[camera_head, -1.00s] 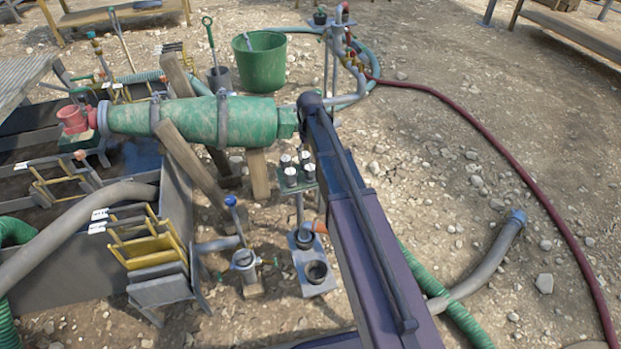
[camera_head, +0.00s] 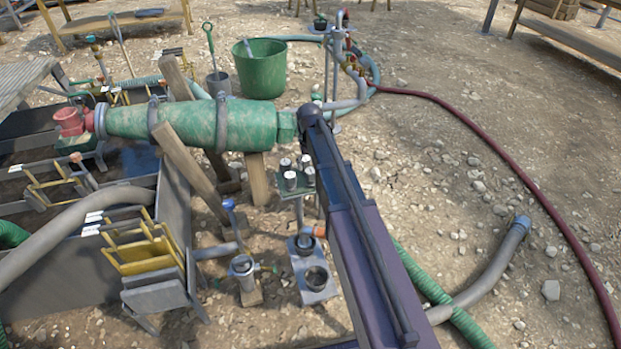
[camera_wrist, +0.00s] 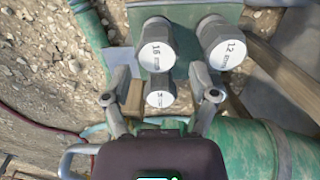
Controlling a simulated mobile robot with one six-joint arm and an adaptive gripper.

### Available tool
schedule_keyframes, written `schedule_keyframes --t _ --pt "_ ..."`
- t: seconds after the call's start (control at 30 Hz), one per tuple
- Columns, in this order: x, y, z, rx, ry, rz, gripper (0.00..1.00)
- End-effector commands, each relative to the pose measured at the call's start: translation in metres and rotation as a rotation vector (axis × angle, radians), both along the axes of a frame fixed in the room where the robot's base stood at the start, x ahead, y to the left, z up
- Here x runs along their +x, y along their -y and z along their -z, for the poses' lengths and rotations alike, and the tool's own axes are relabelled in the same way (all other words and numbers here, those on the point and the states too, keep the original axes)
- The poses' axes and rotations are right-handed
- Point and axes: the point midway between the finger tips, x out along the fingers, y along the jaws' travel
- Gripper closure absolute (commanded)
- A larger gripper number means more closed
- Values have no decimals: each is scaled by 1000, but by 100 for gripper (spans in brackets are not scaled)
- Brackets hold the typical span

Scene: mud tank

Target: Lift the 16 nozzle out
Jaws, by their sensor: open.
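The 16 nozzle (camera_wrist: 156,50) is a grey cylinder with a white top marked 16, on a green holder plate (camera_wrist: 188,70) in the wrist view. The 12 nozzle (camera_wrist: 222,45) stands to its right. A smaller nozzle (camera_wrist: 160,92) with an unclear label is just below it, nearer my gripper. My gripper (camera_wrist: 160,80) is open, its two fingers on either side of the smaller nozzle and the lower part of the 16 nozzle, with nothing visibly gripped. In the head view the nozzle group (camera_head: 290,180) stands beside my arm; the labels are unreadable there and my gripper is hidden.
A large green cone-shaped vessel (camera_head: 190,122) on wooden props lies left of the nozzles. A green hose (camera_head: 440,290) and grey pipe (camera_head: 495,265) lie right of my arm. Stony ground at right is mostly open.

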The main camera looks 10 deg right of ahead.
Motion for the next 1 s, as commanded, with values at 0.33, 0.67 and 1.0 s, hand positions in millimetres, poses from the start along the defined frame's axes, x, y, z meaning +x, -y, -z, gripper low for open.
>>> schedule_keyframes --t 0.33,0.67,1.0 --pt "0 2 22 0 0 0 25" --pt "0 3 46 0 0 0 25" --pt "0 3 52 0 0 0 25"
